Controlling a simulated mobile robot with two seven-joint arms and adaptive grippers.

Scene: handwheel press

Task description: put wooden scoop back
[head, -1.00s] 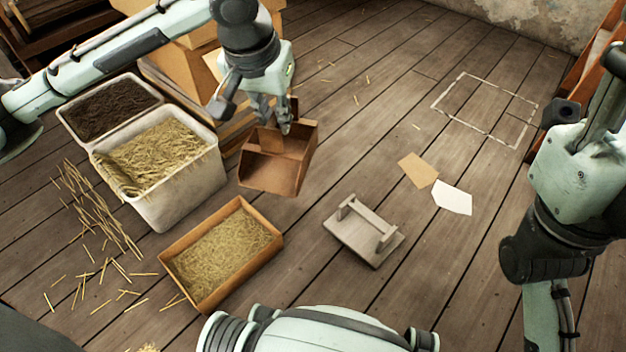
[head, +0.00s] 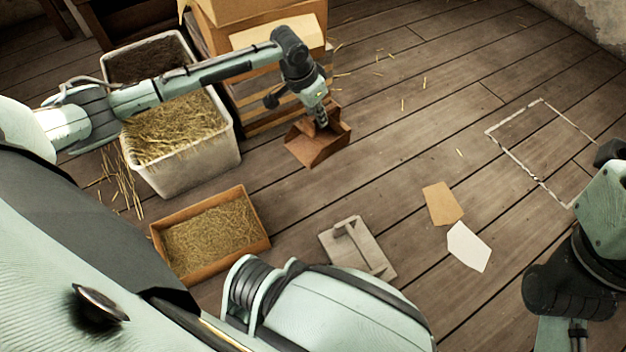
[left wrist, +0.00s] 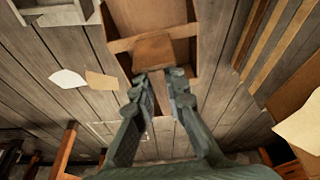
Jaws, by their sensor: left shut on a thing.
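The wooden scoop (head: 308,153) is a reddish-brown, open box-like scoop. It is in the upper middle of the head view, right of the white bin. My left gripper (head: 321,119) is shut on it from above. I cannot tell the scoop's exact height over the floor. In the left wrist view the scoop (left wrist: 152,50) lies beyond my left fingertips (left wrist: 162,84), which are at its handle end. A pale taped rectangle (head: 513,157) is on the floor at the right. My right arm is at the right edge; its gripper does not show.
The white bin (head: 190,180) holds straw, with a dark-filled bin (head: 185,45) behind it. Cardboard boxes (head: 225,38) stand behind the scoop. A straw-filled wooden tray (head: 262,249), a grey handled board (head: 375,262) and two paper pieces (head: 440,203) lie nearer. Floor between scoop and rectangle is clear.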

